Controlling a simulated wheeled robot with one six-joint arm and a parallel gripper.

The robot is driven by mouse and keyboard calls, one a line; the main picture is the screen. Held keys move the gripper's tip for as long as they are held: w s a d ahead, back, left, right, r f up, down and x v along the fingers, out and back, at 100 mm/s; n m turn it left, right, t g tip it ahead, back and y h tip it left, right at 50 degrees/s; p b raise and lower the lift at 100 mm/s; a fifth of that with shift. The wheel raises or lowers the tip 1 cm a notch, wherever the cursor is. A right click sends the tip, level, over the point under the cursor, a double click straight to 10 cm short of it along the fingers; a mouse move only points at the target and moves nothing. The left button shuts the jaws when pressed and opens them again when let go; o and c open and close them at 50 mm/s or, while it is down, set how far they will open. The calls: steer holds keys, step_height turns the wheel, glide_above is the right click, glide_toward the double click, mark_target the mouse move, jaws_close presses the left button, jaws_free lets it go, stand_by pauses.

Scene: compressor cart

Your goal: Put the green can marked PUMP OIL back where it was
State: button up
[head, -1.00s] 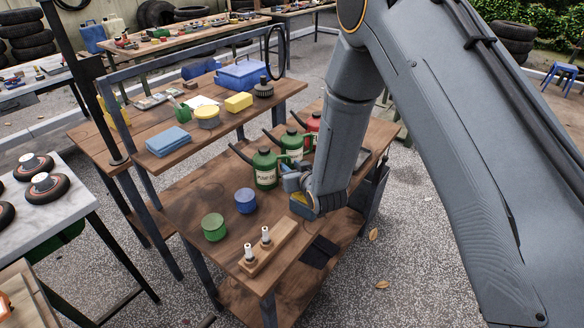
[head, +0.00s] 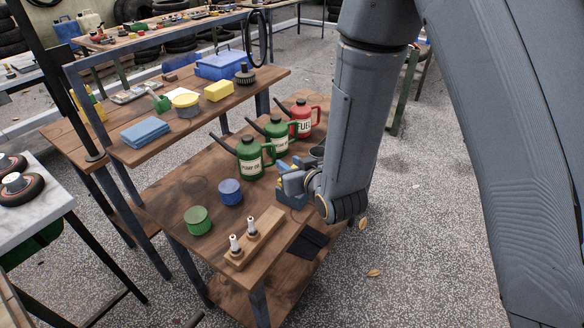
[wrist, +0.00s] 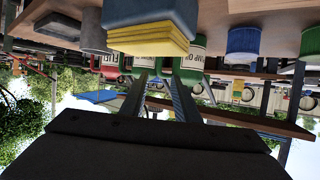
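Two green cans with black spouts stand upright on the lower wooden shelf. The front can (head: 251,166) reads PUMP OIL. A similar green can (head: 279,137) with a partly hidden label stands just behind it. My gripper (head: 287,172) is to the right of the front can, near its handle side, with its fingers partly hidden. In the wrist view, which looks upside down, my gripper's two fingers (wrist: 158,76) are apart with nothing seen held between them. The front can (wrist: 188,62) shows beyond the fingertips, partly hidden.
A red FUEL can (head: 304,122) stands behind the green ones. A blue box with yellow pads (wrist: 148,40) is close to my gripper. A blue tin (head: 230,192), a green tin (head: 198,221) and a wooden block with two white-topped plugs (head: 255,238) stand in front.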

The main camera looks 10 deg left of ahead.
steer(key=shift+s+d+r, duration=0.15)
steer(key=shift+s+d, duration=0.05)
steer(key=shift+s, duration=0.1)
steer(key=shift+d, duration=0.1)
steer(key=s+d+r+m+g+h, duration=0.15)
steer(key=d+m+g+h, duration=0.35)
steer(key=d, duration=1.5)
steer(key=s+d+r+m+g+h, duration=0.1)
steer(key=s+d+r+g+h, duration=0.1)
steer(key=s+d, duration=0.9)
steer(key=s+r+g, duration=0.1)
steer(key=s+g, duration=0.1)
steer(key=s, duration=0.1)
steer(key=shift+s+r+m+g+h, duration=0.2)
steer(key=shift+m+g+h, duration=0.1)
steer(key=shift+g, duration=0.1)
